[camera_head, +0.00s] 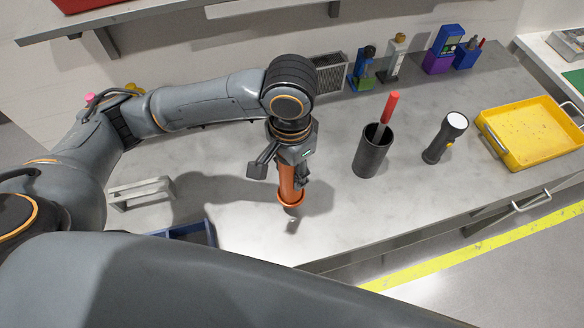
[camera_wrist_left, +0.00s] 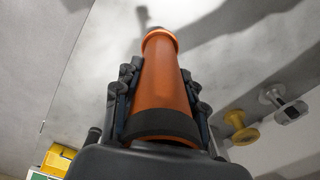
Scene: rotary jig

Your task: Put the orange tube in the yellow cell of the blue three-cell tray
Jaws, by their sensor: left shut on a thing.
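The orange tube (camera_head: 290,192) is held in my left gripper (camera_head: 290,175), which is shut on it. It hangs close to upright over the middle of the table, its lower end above the grey surface. In the left wrist view the tube (camera_wrist_left: 163,80) lies between the two fingers (camera_wrist_left: 160,95), with a dark band at its near end. The blue tray (camera_head: 208,232) shows only in part at the lower left of the head view, below and left of the tube. My own arm hides the rest, and no yellow cell can be seen. My right gripper is not in view.
A dark cup (camera_head: 371,155) with a red-handled tool, a flashlight (camera_head: 445,138) and a yellow bin (camera_head: 530,130) stand to the right. Several small devices line the back. The table between tube and cup is clear.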

